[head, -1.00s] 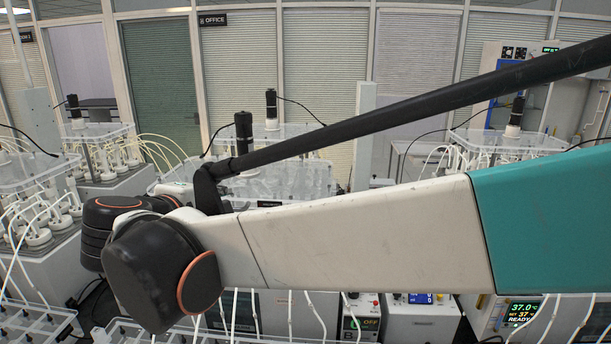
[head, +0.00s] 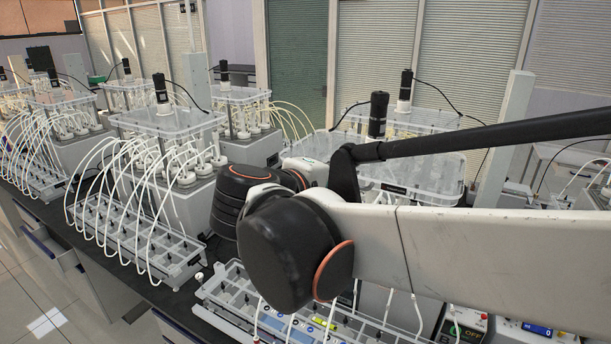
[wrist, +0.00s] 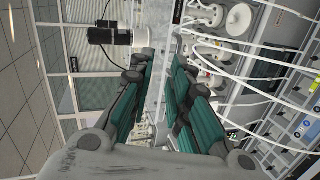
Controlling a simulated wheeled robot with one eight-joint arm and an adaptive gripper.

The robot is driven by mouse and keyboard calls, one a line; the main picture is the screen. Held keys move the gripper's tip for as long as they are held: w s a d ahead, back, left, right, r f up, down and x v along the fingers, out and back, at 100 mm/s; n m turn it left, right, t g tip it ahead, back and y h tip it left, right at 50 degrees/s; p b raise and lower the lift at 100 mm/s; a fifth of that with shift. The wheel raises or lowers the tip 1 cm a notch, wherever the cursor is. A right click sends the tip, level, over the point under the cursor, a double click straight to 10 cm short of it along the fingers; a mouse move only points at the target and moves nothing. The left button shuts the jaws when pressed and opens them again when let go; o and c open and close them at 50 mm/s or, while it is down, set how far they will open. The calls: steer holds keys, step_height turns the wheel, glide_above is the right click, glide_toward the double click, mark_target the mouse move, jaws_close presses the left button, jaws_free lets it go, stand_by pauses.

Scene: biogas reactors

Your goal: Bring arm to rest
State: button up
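My gripper (wrist: 160,66) shows in the wrist view with two dark fingers lined with teal pads. A clear gap runs between the fingers, and nothing is held in it. In the head view my arm reaches in from the right edge across the lower middle, and its black wrist joint hides most of the gripper. The arm is over the bench, close to a reactor with a clear lid (head: 405,180) and a black stirrer motor.
Several reactors (head: 168,122) with white tubes stand along the bench at left and behind. A clear bottle rack (head: 150,240) and another (head: 225,295) lie along the bench front. In the wrist view, white tubes (wrist: 265,80) run close right of the fingers. Open floor (head: 40,310) is at lower left.

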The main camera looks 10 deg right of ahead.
steer(key=s+d+f+m+g+y+b, duration=0.1)
steer(key=s+d+f+g+y+b, duration=0.2)
steer(key=f, duration=0.5)
steer(key=s+d+f+m+y+b, duration=0.1)
steer(key=s+d+f+m+b, duration=0.2)
steer(key=f, duration=0.6)
steer(key=s+a+f+m+y+b, duration=0.1)
steer(key=s+f+m+y+b, duration=0.1)
steer(key=f, duration=0.5)
steer(key=s+a+f+m+y+b, duration=0.1)
steer(key=s+f+m+y+b, duration=0.1)
steer(key=s+f+y+b, duration=0.2)
steer(key=s+f+b, duration=0.3)
steer(key=s+f, duration=0.1)
steer(key=shift+f, duration=0.25)
